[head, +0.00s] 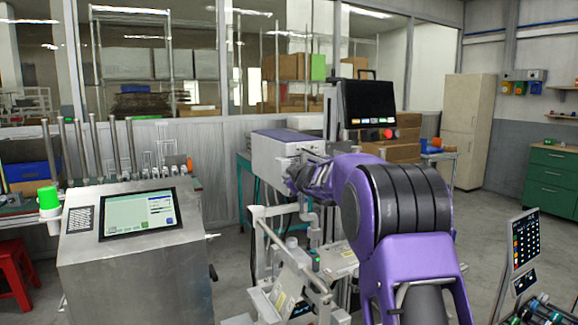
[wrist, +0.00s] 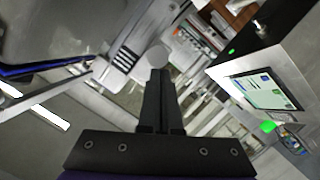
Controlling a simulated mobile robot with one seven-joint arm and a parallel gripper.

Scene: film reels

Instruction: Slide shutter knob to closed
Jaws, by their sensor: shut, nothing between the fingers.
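In the wrist view, my gripper (wrist: 159,72) is shut, its two dark fingers together and nothing between them. A round pale grey knob (wrist: 157,56) shows right at the fingertips; it looks like the shutter knob. I cannot tell whether the fingers touch it or stop just short. Next to it is a light grey panel with dark slots (wrist: 125,59). In the head view, my purple arm reaches to the front of a grey-white machine housing (head: 280,140). My arm hides the gripper's fingertips and the knob there, so the knob's position along its track cannot be told.
A metal console with a screen (head: 138,214) stands at the left, with a green beacon (head: 48,198). A black monitor (head: 369,103) with a red button rises behind my arm. Rails and a white frame (head: 290,265) stand below the arm.

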